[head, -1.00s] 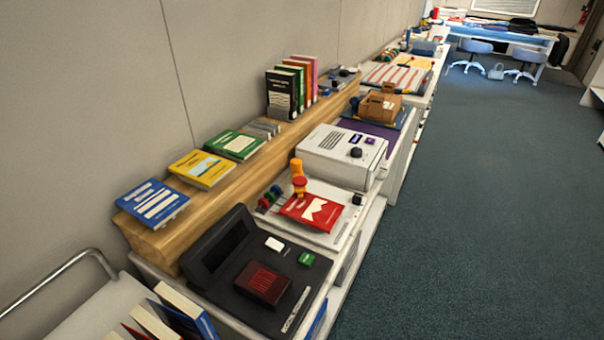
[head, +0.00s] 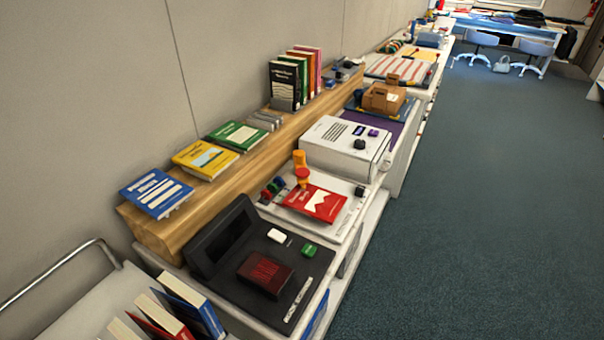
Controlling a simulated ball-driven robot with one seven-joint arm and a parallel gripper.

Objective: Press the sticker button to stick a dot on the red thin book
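The red thin book (head: 316,203) lies flat on a pale board (head: 342,233) on the counter, in the middle of the head view. A yellow-orange upright device with a red part (head: 301,170) stands at the book's far left corner. I cannot tell from this view which part of it is the sticker button. No dot can be made out on the book's cover. My gripper is not in view.
A black console (head: 222,260) with a dark red block stands in front of the board, and a white box machine (head: 340,146) behind it. A wooden ledge (head: 165,230) with books runs along the wall. A cart (head: 75,310) with upright books is at lower left. Carpet (head: 450,220) at right is clear.

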